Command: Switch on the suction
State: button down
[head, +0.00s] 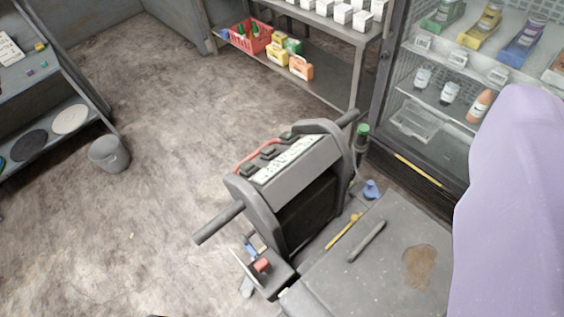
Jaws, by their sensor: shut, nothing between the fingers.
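A grey machine (300,172) with a bar handle on each side stands in the middle of the view. Its slanted top panel carries several dark switches or knobs (268,152), a pale label strip (285,165) and a red cable or strip (262,153). I cannot tell which control is for suction, or whether any is on. A red block-like part (262,265) sits low at its front left. My gripper does not show; a smooth lilac shape, which may be part of my arm, covers the right side.
A grey platform (390,290) with a brown stain, a yellow stick and a grey rod lies right of the machine. A glass-fronted cabinet (440,100) stands behind. Shelves (340,40) are at the back, a bin (108,154) at left. The floor left of the machine is mostly clear.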

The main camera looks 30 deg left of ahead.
aim_at(267, 150)
jog(key=k+j, duration=0.2)
jog(key=j, duration=0.2)
jog(key=k+j, duration=0.2)
jog(key=j, duration=0.15)
jog(key=k+j, duration=0.2)
jog(key=j, duration=0.2)
jog(key=i+j, duration=0.15)
jog(key=j, duration=0.25)
jog(key=i+j, duration=0.15)
jog(key=j, duration=0.25)
jog(key=i+j, duration=0.15)
jog(key=j, duration=0.25)
jog(key=i, duration=0.95)
